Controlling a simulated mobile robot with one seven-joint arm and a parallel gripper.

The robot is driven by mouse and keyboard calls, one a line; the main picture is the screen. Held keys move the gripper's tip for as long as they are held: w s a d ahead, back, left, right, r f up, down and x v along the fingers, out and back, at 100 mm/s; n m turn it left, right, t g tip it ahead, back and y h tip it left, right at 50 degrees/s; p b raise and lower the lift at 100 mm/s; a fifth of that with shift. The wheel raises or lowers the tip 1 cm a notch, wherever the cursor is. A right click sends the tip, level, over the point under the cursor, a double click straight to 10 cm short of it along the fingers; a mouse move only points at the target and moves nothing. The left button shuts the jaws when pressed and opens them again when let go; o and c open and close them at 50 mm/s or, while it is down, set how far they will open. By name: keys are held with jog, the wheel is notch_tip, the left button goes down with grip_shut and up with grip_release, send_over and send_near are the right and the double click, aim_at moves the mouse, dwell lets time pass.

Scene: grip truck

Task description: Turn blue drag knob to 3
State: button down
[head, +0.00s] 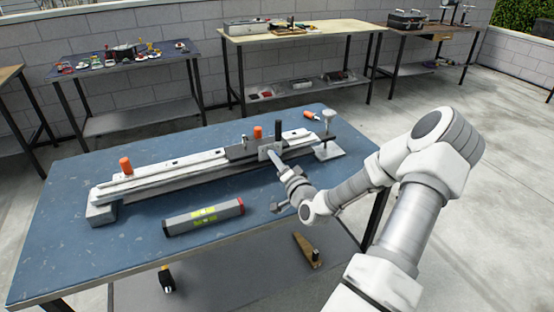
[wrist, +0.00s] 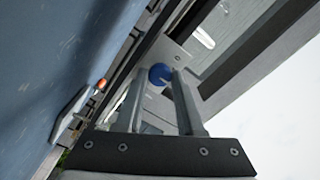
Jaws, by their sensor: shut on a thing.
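The blue drag knob (wrist: 160,74) is a small round knob on the grey face of the sliding carriage (head: 242,148), seen close up in the wrist view. My gripper (head: 276,160) reaches the front of the carriage from the right. In the wrist view its two fingers (wrist: 161,79) stand on either side of the knob and are shut on it. A small light mark shows on the knob's face, but I cannot read any number or scale. In the head view the knob is hidden by my gripper and the plate.
The carriage rides on a long rail (head: 160,178) across the blue table (head: 130,250). A grey level (head: 204,217) lies in front. A metal stand (head: 328,150) is close by at the rail's right end.

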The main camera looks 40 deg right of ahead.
jog(key=m+p, duration=0.1)
jog(key=m, duration=0.5)
jog(key=shift+m, duration=0.3)
jog(key=m+p, duration=0.1)
jog(key=m, duration=0.4)
jog(key=shift+m, duration=0.4)
jog(key=c, duration=0.5)
grip_release()
jog(key=shift+c, duration=0.2)
jog(key=shift+s, duration=0.1)
jog(key=p+v, duration=0.1)
jog(key=v, duration=1.6)
jog(key=shift+s, duration=0.15)
